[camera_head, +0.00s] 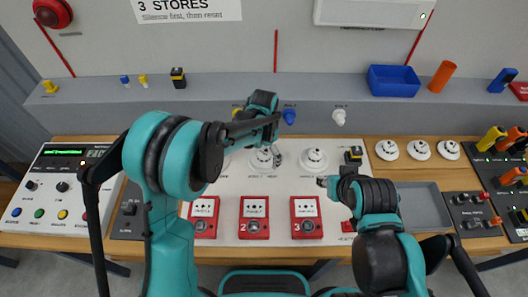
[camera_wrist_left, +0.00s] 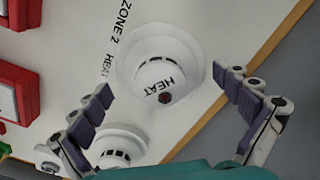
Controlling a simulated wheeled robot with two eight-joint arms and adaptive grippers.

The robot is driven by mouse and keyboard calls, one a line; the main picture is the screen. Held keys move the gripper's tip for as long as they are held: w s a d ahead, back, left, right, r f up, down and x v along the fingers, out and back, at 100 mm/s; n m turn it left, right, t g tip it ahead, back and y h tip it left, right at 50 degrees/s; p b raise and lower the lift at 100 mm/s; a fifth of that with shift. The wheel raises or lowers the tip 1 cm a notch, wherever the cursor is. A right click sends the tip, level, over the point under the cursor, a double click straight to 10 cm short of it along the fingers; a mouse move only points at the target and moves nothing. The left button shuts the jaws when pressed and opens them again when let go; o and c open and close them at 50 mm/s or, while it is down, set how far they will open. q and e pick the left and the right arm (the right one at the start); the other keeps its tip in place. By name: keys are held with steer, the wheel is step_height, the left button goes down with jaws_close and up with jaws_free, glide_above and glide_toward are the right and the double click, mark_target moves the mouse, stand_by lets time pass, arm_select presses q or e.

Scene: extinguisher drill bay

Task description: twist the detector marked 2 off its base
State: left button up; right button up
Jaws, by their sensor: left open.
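The zone 2 heat detector (camera_wrist_left: 165,72) is a round white dome on its base, beside the printed words ZONE 2 HEAT. In the head view this detector (camera_head: 261,160) sits mid-board, partly covered by my left gripper (camera_head: 271,152). In the left wrist view my left gripper (camera_wrist_left: 160,80) is open, with one finger on each side of the detector and space between them and the dome. I cannot tell its height above the detector. My right gripper (camera_head: 322,181) is over the board's right part; its fingers are too small to read.
Another white detector (camera_head: 314,160) sits to the right on the white board (camera_head: 275,190). Red call points (camera_head: 254,215) line the board's front. Three white discs (camera_head: 419,150), a grey tray (camera_head: 422,205) and a blue bin (camera_head: 393,80) are at right; a control panel (camera_head: 62,190) is at left.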

arm_select(q)
steer(key=c, duration=1.2)
steer(key=shift+s, duration=0.1)
steer(key=c, duration=0.4)
steer(key=shift+o, duration=0.2)
steer(key=shift+s+n+b, duration=0.1)
steer(key=shift+n+b, duration=0.2)
steer(key=shift+n, duration=0.7)
steer(key=shift+n, duration=0.7)
steer(key=shift+n, duration=0.3)
